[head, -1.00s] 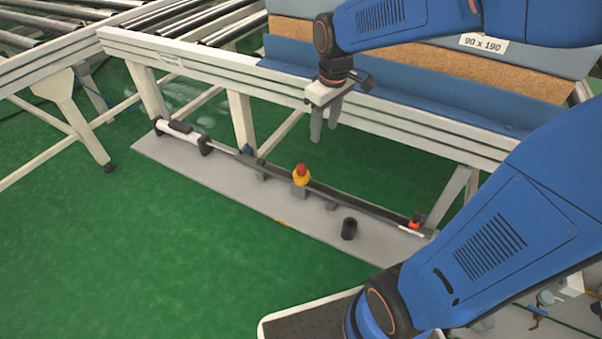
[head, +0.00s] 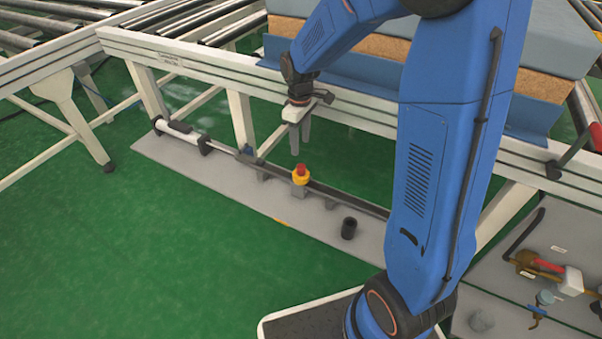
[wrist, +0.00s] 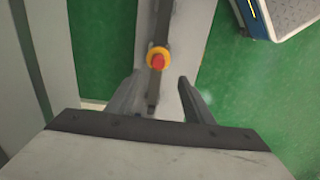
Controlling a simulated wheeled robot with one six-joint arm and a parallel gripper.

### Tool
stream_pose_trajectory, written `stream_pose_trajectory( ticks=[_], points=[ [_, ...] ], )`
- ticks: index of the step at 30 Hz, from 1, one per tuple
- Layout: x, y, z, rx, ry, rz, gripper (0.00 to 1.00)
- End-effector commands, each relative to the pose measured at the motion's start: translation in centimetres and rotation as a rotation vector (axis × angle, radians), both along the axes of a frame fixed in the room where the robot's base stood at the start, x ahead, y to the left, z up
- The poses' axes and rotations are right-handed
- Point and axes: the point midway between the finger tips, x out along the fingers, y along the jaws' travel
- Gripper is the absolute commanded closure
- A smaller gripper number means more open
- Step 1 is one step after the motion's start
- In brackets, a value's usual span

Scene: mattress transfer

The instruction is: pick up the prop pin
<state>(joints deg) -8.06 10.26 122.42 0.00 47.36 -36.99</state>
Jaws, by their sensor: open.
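A small red-topped piece with a yellow collar, which looks like the prop pin (head: 300,175), stands upright on a grey block on the long grey board low beside the conveyor frame. In the wrist view the prop pin (wrist: 157,61) shows from above, just beyond and between the fingertips. My gripper (head: 300,147) points down above it, apart from it, with its fingers spread and empty. The fingers of my gripper (wrist: 160,78) also show in the wrist view, with nothing between them.
The grey board (head: 230,190) also carries a long dark bar and a black cylinder (head: 348,229). The cream conveyor frame (head: 200,72) with a mattress on it stands close behind my gripper. Brass fittings (head: 535,262) lie on a panel at right. Green floor is clear in front.

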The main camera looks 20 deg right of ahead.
Motion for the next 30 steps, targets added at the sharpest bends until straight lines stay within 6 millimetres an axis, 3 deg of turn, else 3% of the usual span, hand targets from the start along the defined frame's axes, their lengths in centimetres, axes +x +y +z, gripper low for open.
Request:
stream_pose_trajectory(
  ticks=[9, 19, 30],
  points=[
    [0.0, 0.0, -5.5, -0.001, 0.002, -0.001, 0.53],
    [0.0, -0.1, -7.8, 0.0, 0.001, -0.001, 0.53],
    [0.2, -0.3, -12.1, 0.0, 0.001, -0.001, 0.53]
  ],
)
